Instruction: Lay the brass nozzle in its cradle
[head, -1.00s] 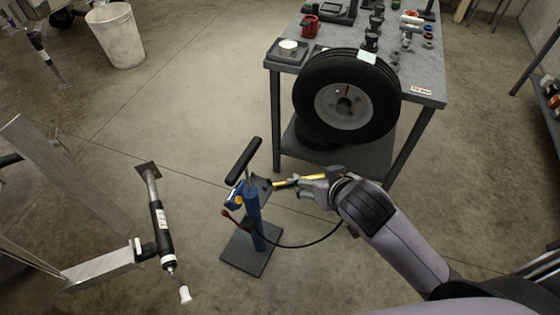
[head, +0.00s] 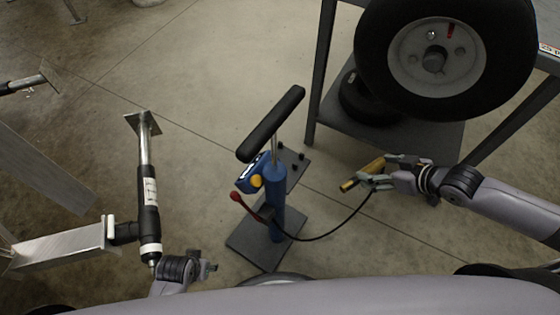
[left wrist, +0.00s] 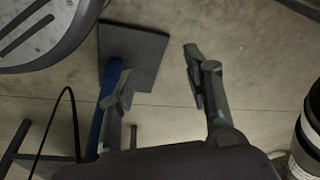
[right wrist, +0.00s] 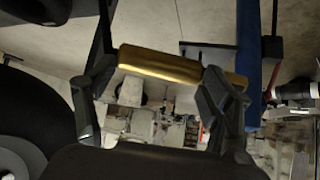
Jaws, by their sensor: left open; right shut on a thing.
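The brass nozzle (head: 362,174) is a yellow cylinder on a black hose. My right gripper (head: 376,172) is shut on it and holds it to the right of the blue floor pump (head: 276,200), clear of it. In the right wrist view the nozzle (right wrist: 165,64) lies across between both fingers. A dark plate with small black pegs (head: 293,168), apparently the cradle, sits on the pump's right side. The nozzle's tip is apart from it. My left gripper (head: 207,268) is open and empty, low and left of the pump; its fingers (left wrist: 160,85) show spread apart.
The pump's black T-handle (head: 270,125) stands above its base plate (head: 245,240). A bench with a large wheel (head: 440,60) is at the upper right. A trailer jack (head: 148,195) on an aluminium beam (head: 65,245) stands at left. Open floor lies between jack and pump.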

